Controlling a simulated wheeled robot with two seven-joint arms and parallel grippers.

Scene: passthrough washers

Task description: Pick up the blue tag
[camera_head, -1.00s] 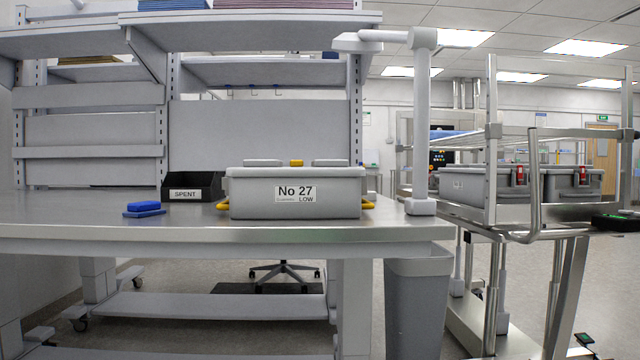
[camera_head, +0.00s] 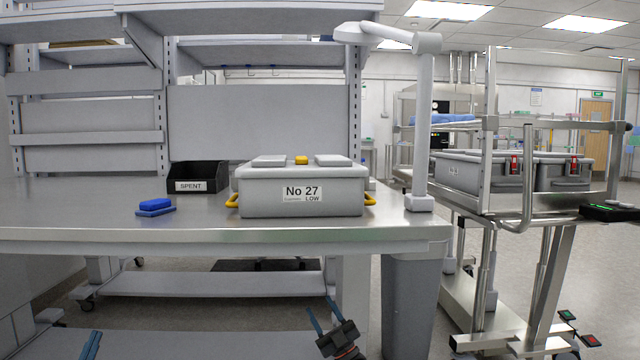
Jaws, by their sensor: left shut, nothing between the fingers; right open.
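A blue block (camera_head: 156,204) lies on a flatter blue-grey base on the left part of the bench. It is the only loose blue thing I see on the bench top; I cannot tell whether it is the blue tag. My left gripper (camera_head: 91,344) is at the bottom left edge, low in front of the bench, with its thin blue fingers close together and nothing between them. My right gripper (camera_head: 323,313) is at the bottom centre, below the bench front, with its fingers apart and empty. Both are well away from the block.
A grey lidded box marked No 27 (camera_head: 302,194) with yellow handles stands mid-bench. A black SPENT bin (camera_head: 197,177) is behind the block. A white post (camera_head: 421,130) stands at the bench's right end. A metal cart (camera_head: 500,205) carries grey boxes with red tags. The bench front-left is clear.

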